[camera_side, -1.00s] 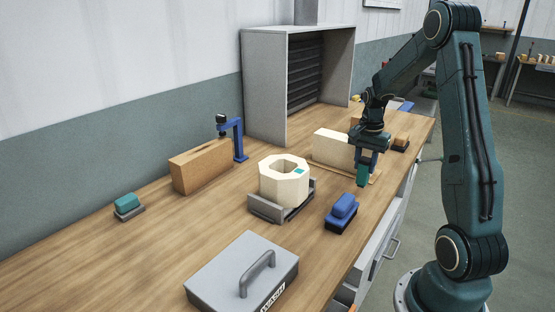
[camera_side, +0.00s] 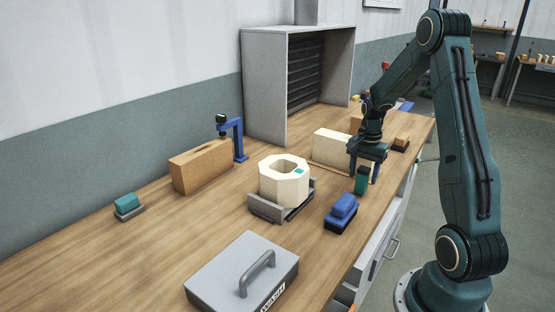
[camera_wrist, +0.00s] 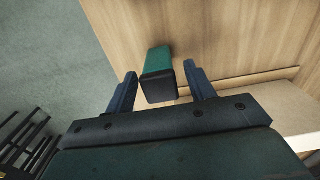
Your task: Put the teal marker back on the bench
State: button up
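The teal marker (camera_side: 361,184), a green block-like piece with a black end, stands upright on the wooden bench (camera_side: 310,235) near its right edge, in the side view. In the wrist view the marker (camera_wrist: 159,62) shows its black end towards me. My gripper (camera_side: 363,174) is above and around it, with its fingers spread. In the wrist view one finger of my gripper (camera_wrist: 160,88) is on each side of the marker, with a gap showing on both sides. The gripper is open.
Left of the marker, a cream octagonal block (camera_side: 284,184) sits in a grey cradle (camera_side: 267,208). A blue-topped block (camera_side: 342,210) lies in front. A cream block (camera_side: 331,147) is behind. A grey case (camera_side: 240,275) lies nearer. The bench's right edge is close.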

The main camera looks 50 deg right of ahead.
jog(key=shift+r, duration=0.15)
notch_tip(320, 180, up, 12)
dwell(0.7)
dwell(0.5)
jog(key=a+r+n+t+h, duration=0.1)
jog(key=a+r+n, duration=0.3)
jog(key=a, duration=0.5)
jog(key=a+r+n+t, duration=0.1)
jog(key=a+r+n, duration=0.3)
jog(key=a, duration=0.6)
jog(key=s+a+n+t+y, duration=0.1)
jog(key=s+a+n+t, duration=0.2)
jog(key=s+a+n, duration=0.7)
jog(key=s+a, duration=0.1)
jog(key=a, duration=0.2)
jog(key=shift+f+t, duration=0.2)
jog(key=shift+t, duration=0.1)
